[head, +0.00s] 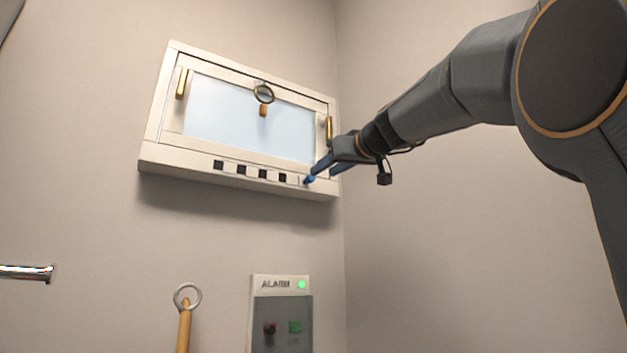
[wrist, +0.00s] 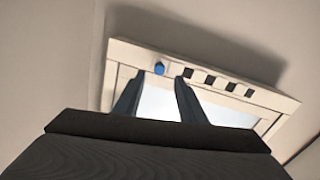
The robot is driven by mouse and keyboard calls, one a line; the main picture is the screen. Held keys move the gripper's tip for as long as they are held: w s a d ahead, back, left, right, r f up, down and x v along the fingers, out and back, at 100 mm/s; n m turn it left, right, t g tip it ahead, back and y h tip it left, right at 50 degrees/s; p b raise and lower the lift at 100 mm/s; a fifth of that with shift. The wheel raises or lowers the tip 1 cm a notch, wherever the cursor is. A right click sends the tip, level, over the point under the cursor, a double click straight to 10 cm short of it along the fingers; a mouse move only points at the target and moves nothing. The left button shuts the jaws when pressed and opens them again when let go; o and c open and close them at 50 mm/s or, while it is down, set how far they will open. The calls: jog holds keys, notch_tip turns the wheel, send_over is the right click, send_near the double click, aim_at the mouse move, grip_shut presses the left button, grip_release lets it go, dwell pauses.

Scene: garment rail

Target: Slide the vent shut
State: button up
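The vent is a pale slotted strip (head: 252,172) along the bottom of the window frame, with several dark square openings showing. A small blue knob (head: 309,179) sits at the strip's right end. The strip also shows in the wrist view (wrist: 198,75), with the blue knob (wrist: 159,68) at its left there. My gripper (head: 318,172) is at the knob, in front of the frame's lower right corner. In the wrist view my gripper (wrist: 159,77) is open, with one finger on each side of the knob in the picture. I cannot tell whether either finger touches it.
A wall corner lies close on the right. Below are an alarm panel (head: 281,283), a ringed wooden pole (head: 185,325) and a chrome bar (head: 25,272).

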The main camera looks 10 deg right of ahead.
jog(key=p+x, duration=0.4)
jog(key=x, duration=0.3)
jog(key=shift+w+r, duration=0.15)
jog(key=shift+w, duration=0.15)
jog(key=shift+a, duration=0.15)
jog(key=shift+c, duration=0.2)
grip_shut()
